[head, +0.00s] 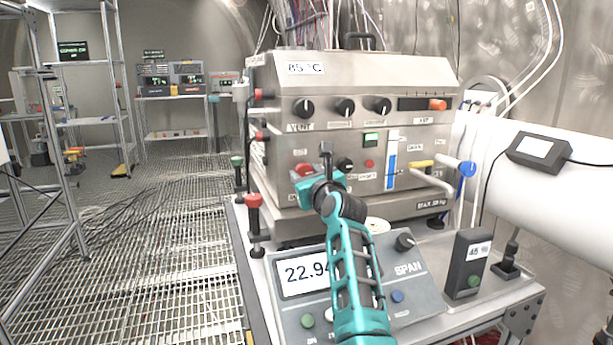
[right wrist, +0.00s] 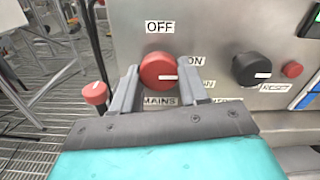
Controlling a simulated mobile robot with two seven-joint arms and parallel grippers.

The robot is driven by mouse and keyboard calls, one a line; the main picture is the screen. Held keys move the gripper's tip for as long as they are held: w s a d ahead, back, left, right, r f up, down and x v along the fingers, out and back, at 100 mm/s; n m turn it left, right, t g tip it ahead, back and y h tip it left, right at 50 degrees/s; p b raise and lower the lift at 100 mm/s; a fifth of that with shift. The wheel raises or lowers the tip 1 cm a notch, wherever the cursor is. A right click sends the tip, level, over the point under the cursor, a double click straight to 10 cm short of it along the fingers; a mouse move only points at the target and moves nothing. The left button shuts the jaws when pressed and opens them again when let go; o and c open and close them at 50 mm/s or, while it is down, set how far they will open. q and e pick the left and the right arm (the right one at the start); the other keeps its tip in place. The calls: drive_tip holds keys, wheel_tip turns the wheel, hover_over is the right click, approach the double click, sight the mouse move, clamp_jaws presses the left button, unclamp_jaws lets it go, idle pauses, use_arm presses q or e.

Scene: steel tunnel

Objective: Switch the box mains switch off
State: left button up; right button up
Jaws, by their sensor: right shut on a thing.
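The box (head: 425,80) is a steel unit on a bench in the head view. Its mains switch is a round red knob (head: 303,169) low on the left of the front panel. The right wrist view shows the knob (right wrist: 158,68) close up, with OFF above it, ON to its right and MAINS below. Its white mark lies toward the right, on the ON side. My right gripper (head: 316,181) is shut on the knob, one grey finger on each side in the right wrist view (right wrist: 159,88). My left gripper is not in view.
A console (head: 420,285) reading 22.9 with a SPAN knob (head: 405,241) lies below my right arm. A red-topped post (head: 254,202) stands left of the box. A black 45-labelled unit (head: 466,262) stands right. The grated floor (head: 150,250) at left is largely open, with cables.

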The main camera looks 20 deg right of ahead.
drive_tip(key=shift+r+n+p, duration=0.3)
drive_tip(key=shift+n+p, duration=0.8)
drive_tip(key=shift+p, duration=0.5)
drive_tip(key=shift+n+p, duration=0.5)
drive_tip(key=shift+d+n+p, duration=0.1)
drive_tip(key=shift+n+p, duration=1.35)
drive_tip(key=shift+n, duration=0.35)
drive_tip(key=n+p, duration=0.2)
drive_tip(key=n, duration=0.1)
drive_tip(key=shift+n, duration=0.3)
drive_tip(key=n+p, duration=0.1)
drive_tip(key=n, duration=0.2)
drive_tip(key=shift+n+p, duration=0.3)
drive_tip(key=shift+p, duration=0.05)
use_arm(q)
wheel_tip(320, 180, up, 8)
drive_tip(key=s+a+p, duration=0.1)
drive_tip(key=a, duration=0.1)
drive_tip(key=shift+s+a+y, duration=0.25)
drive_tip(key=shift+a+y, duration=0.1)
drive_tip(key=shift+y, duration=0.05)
use_arm(e)
drive_tip(key=shift+n, duration=1.9)
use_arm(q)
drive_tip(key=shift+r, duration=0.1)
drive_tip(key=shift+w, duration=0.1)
